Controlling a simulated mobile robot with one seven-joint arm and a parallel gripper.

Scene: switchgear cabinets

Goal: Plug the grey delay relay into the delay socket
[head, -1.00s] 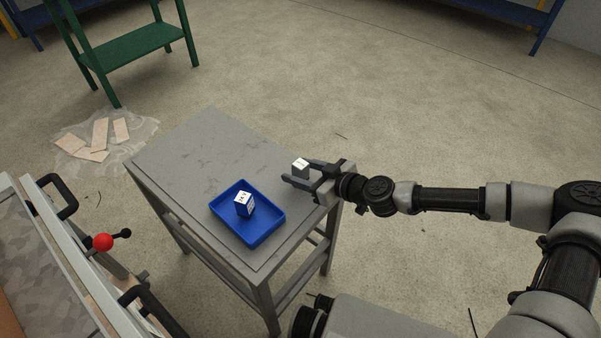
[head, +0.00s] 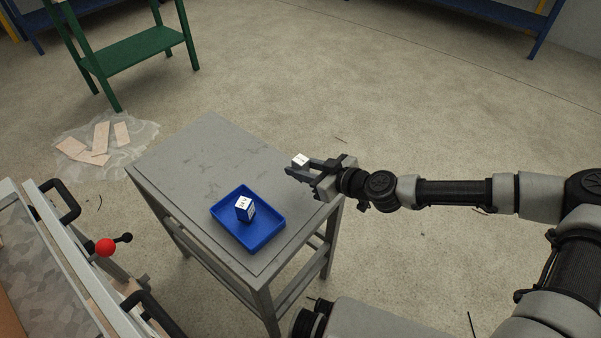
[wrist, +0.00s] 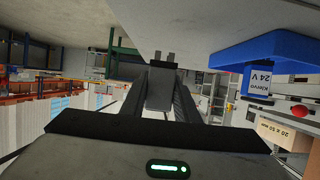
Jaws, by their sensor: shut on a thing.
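My gripper (head: 304,172) is shut on the grey delay relay (head: 300,160), above the right edge of the grey table. In the head view the relay's light top shows between the fingers. In the wrist view the fingers (wrist: 168,95) hold the dark grey relay body (wrist: 160,90), with prongs sticking out at its far end. I cannot make out the delay socket in either view.
A cabinet part with black handles and a red knob (head: 105,247) stands at the lower left. A green stand (head: 140,50) is behind.

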